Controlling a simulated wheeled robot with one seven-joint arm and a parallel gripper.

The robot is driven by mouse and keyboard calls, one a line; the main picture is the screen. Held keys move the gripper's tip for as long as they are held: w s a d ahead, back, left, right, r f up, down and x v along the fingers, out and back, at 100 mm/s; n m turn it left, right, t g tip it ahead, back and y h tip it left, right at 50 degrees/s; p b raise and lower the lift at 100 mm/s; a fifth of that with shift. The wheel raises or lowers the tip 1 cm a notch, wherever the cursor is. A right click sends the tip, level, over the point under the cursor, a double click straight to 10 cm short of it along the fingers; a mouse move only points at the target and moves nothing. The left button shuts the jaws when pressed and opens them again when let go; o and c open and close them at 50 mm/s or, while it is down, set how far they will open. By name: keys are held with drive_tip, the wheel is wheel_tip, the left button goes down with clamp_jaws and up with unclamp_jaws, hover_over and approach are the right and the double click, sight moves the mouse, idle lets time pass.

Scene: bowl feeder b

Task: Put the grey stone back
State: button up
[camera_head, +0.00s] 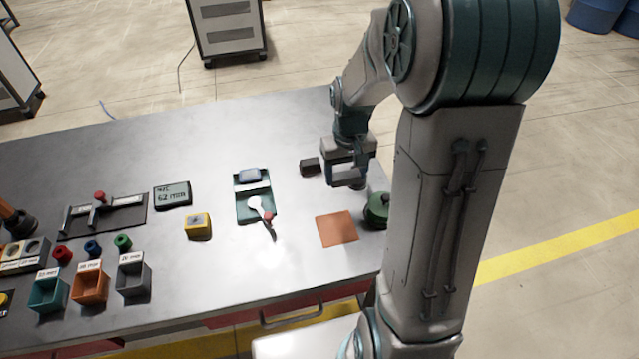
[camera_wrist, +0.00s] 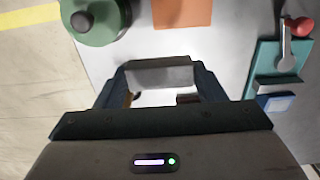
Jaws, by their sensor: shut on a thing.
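My gripper (camera_head: 349,182) is above the right part of the table, near its far right edge. In the wrist view, my gripper (camera_wrist: 160,77) is shut on a grey block, which I take as the grey stone (camera_wrist: 160,70); it spans the gap between the fingertips. In the head view the stone is hard to tell from the fingers. A teal tray (camera_head: 242,211) lies to the left of my gripper, with a white spoon-like tool with a red end on it. A blue block (camera_head: 250,175) sits at the tray's far end.
An orange mat (camera_head: 337,229) lies nearer than my gripper. A green round lidded pot (camera_head: 376,211) stands right of the mat. A small dark block (camera_head: 310,166) lies just left of my gripper. A yellow box (camera_head: 198,226) and several coloured bins stand farther left.

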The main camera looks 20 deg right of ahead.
hover_over(320, 192)
wheel_tip(320, 192, down, 4)
drive_tip(key=shift+f+p, duration=0.15)
drive_tip(key=shift+p, duration=0.3)
drive_tip(key=shift+f+p, duration=0.3)
drive_tip(key=shift+f, duration=1.7)
drive_tip(key=shift+f, duration=0.25)
drive_tip(key=o, duration=1)
drive_tip(key=shift+r, duration=0.1)
drive_tip(key=shift+c, duration=0.2)
drive_tip(key=shift+r, duration=0.1)
